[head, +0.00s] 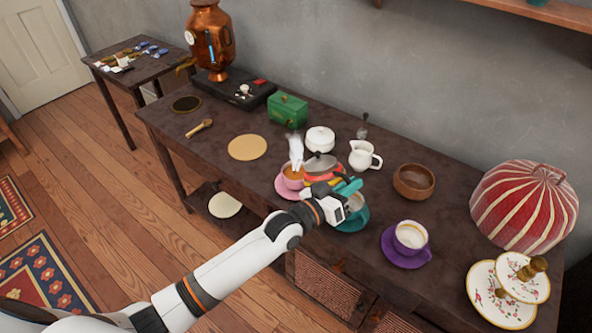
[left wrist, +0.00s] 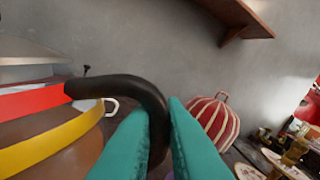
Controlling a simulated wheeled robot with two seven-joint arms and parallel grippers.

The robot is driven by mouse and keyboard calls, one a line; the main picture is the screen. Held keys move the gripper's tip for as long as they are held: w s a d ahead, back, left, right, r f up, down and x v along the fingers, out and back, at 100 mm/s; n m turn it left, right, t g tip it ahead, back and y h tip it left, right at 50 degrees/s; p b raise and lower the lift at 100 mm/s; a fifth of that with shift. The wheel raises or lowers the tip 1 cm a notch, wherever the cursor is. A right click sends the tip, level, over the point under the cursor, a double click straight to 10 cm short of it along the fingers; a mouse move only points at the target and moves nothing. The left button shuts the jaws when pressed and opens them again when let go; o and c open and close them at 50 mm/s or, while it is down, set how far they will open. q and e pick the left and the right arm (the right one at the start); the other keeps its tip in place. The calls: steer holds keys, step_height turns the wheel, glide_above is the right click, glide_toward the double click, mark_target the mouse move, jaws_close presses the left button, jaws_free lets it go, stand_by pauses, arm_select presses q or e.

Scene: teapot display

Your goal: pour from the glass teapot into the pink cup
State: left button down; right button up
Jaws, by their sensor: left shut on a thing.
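The glass teapot (head: 322,172), with a grey lid and a red band, is held just right of the pink cup (head: 292,180). In the left wrist view the teapot (left wrist: 45,120) shows red and yellow bands, brown contents and a dark curved handle (left wrist: 150,90). My left gripper (head: 350,187) is shut on this handle, its teal fingers on both sides. The pink cup stands on a pink saucer (head: 285,190) and shows orange-brown liquid inside. White steam (head: 296,150) rises above it. The spout and any stream are not clear. My right gripper is not in view.
A teal saucer (head: 352,223) with a cup lies below my left gripper. A purple cup (head: 410,236), wooden bowl (head: 414,182), white jug (head: 362,157) and white lidded pot (head: 320,139) stand nearby. A striped dome (head: 525,205) is at the right.

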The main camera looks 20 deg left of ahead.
arm_select(q)
steer(key=shift+r, duration=0.2)
steer(key=s+d+f+m, duration=0.1)
steer(key=d+f+m, duration=0.1)
steer(key=m, duration=0.1)
steer(key=s+d+f+m, duration=0.1)
steer(key=d+m, duration=0.1)
steer(key=shift+s, duration=0.3)
steer(key=shift+s, duration=0.1)
steer(key=s+a+r+n+t+y, duration=0.1)
steer(key=s+a+r+n+y, duration=0.2)
steer(key=s+a, duration=0.5)
steer(key=s+a+r+n+t+y, duration=0.2)
steer(key=s+a+y, duration=0.5)
steer(key=a, duration=0.4)
step_height(320, 180, up, 3)
steer(key=shift+s+a+f+n, duration=0.15)
steer(key=shift+s+a+n, duration=0.15)
steer(key=shift+s+n, duration=0.6)
